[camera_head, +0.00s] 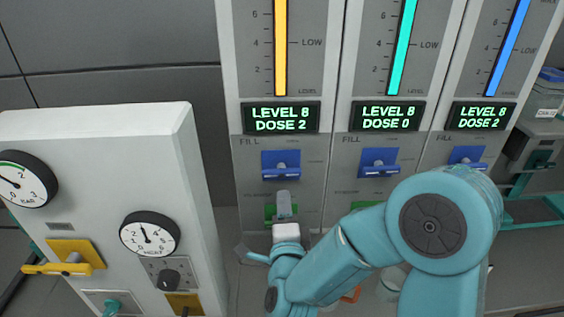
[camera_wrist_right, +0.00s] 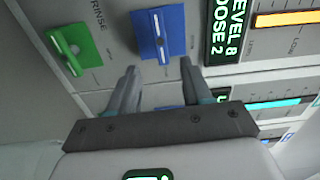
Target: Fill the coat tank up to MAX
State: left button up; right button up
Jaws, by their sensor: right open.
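Three gauge columns stand side by side, with yellow (camera_head: 281,45), teal (camera_head: 403,45) and blue (camera_head: 509,45) bars. Their displays read LEVEL 8 DOSE 2 (camera_head: 281,118), LEVEL 8 DOSE 0 (camera_head: 387,116) and LEVEL 8 DOSE 2 (camera_head: 481,115). No tank name is readable, so I cannot tell which is coat. Each column has a blue FILL lever; the yellow column's (camera_head: 281,164) also shows in the right wrist view (camera_wrist_right: 150,28). My left gripper is out of view.
A green RINSE lever (camera_wrist_right: 68,50) sits below the yellow column's FILL lever. The teal column's FILL lever (camera_head: 379,160) is beside it. A white cabinet (camera_head: 105,140) with dials and a yellow handle (camera_head: 62,266) stands left. My right arm covers the lower right panels.

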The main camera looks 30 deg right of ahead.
aim_at(282, 175)
jog(key=p+x, duration=0.2)
jog(key=x, duration=0.8)
jog(key=shift+d+r+p, duration=0.1)
jog(key=shift+p, duration=0.3)
jog(key=shift+w+d, duration=0.2)
jog(key=shift+w, duration=0.05)
grip_shut()
